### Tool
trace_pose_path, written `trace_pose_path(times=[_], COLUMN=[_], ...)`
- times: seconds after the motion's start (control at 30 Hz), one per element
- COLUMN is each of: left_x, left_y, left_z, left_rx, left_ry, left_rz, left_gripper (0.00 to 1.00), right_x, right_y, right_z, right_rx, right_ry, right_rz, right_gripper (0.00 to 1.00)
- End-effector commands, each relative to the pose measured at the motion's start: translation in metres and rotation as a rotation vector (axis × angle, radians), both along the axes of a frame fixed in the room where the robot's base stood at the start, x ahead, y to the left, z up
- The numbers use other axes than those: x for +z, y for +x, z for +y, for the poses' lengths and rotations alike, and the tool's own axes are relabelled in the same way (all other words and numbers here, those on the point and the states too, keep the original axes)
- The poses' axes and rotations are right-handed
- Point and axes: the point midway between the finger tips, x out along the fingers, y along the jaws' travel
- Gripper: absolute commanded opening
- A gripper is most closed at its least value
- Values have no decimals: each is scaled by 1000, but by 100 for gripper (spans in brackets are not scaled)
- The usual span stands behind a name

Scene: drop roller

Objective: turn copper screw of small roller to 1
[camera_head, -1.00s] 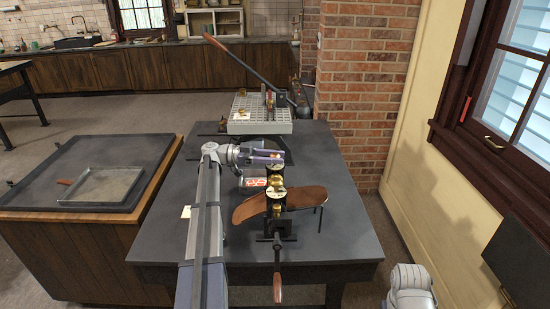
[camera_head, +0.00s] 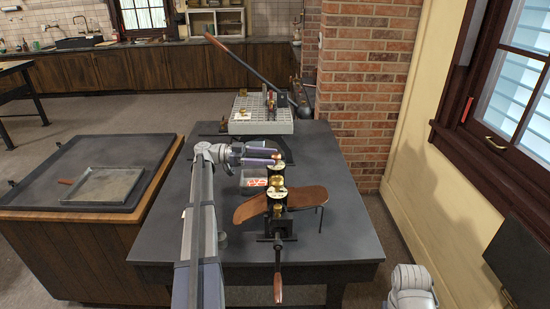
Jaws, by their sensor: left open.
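The small roller (camera_head: 278,218) stands on the dark table in the middle of the view, with a crank handle (camera_head: 277,290) toward me. Brass-coloured screws top it: a nearer one (camera_head: 277,193) above a pale dial, and a farther one (camera_head: 279,166) at the back. The dial marks are too small to read. My left gripper (camera_head: 278,157) reaches in from the left, its two purple fingers apart, just behind and beside the farther screw. Whether a finger touches it I cannot tell. My right gripper is out of view.
A brown curved tray (camera_head: 309,196) runs across the roller. The table's right side is clear.

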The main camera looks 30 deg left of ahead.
Motion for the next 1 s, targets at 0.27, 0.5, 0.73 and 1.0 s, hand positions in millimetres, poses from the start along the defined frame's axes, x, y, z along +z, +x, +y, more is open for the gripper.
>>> trace_pose_path(times=[0.27, 0.5, 0.73, 1.0], left_x=[0, 0, 0, 0], left_y=[-15, -20, -19, -10], left_z=[37, 44, 43, 18], left_rx=[1, 0, -1, -3], left_ry=[0, 0, 0, 0], left_rz=[0, 0, 0, 0], left_gripper=[73, 73, 73, 73], right_x=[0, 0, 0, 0], right_y=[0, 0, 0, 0], right_z=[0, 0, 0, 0], right_rx=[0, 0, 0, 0], right_ry=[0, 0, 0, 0], right_rz=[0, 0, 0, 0], right_gripper=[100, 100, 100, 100])
